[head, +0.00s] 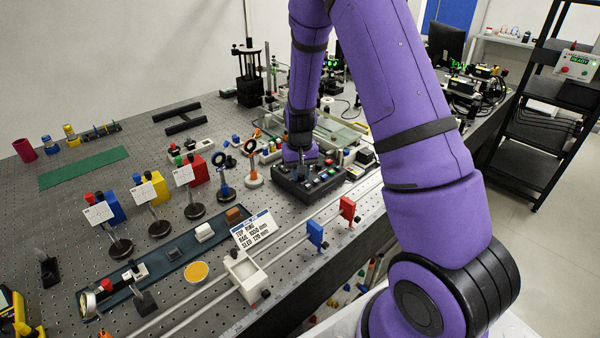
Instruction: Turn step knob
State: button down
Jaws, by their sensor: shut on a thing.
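The black control box (291,190), with several coloured buttons and small knobs on its top, sits on the bench at the picture's middle. My gripper (300,161) points down from the purple arm onto the back left part of this box. Its jaws are shut on what appears to be the step knob. The knob itself is hidden by the jaws, and its angle cannot be told. The fingertips are small and dark in this view.
Optics on posts with white cards (98,214) stand to the left. A rail with a blue carrier (316,234) and a red carrier (347,208) runs in front. A green mat (85,167) lies far left.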

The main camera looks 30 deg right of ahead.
dwell(0.4)
jog(key=c, duration=1)
grip_release()
notch_tip(320, 180, up, 11)
